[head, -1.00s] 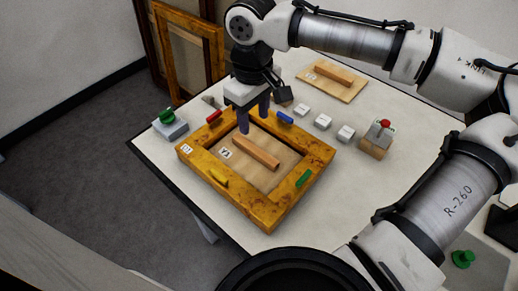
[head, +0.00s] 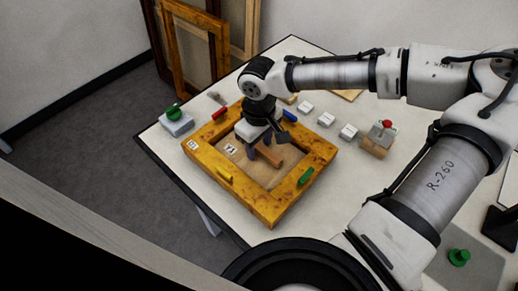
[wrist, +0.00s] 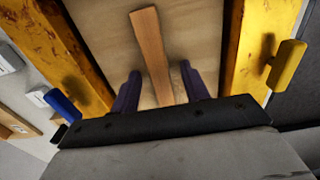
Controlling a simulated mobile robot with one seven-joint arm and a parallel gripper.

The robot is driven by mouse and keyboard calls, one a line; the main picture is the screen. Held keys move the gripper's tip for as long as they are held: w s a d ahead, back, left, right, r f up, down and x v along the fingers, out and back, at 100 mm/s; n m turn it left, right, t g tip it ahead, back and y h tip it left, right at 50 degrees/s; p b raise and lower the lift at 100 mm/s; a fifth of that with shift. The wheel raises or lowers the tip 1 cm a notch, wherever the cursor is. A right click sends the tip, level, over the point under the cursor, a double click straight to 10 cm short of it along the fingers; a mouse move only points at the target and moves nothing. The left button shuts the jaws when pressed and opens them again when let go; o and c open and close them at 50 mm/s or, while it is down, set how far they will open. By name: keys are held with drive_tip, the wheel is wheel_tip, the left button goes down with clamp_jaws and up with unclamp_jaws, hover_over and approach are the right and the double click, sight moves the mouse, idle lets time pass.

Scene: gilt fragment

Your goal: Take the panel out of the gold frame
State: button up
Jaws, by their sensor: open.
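The gold frame (head: 203,162) lies flat on the table, with a pale wooden panel (head: 235,163) inside it. A wooden bar handle (head: 270,156) runs along the panel's middle. My gripper (head: 264,150) is low over the panel, its fingers open. In the wrist view, the bar (wrist: 152,45) lies between the two purple fingers (wrist: 160,90), with a gap on each side. Coloured tabs sit on the frame's sides: red (head: 219,113), blue (head: 289,116), yellow (head: 224,173) and green (head: 305,176). My gripper hides part of the panel and the far frame side.
A grey block with a green knob (head: 174,115) stands left of the frame. White blocks (head: 326,119) and a wooden block with a red knob (head: 379,138) stand to the right. Empty frames (head: 194,50) lean on the wall.

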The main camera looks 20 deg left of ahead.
clamp_jaws()
drive_tip(key=shift+r, duration=0.1)
idle(0.4)
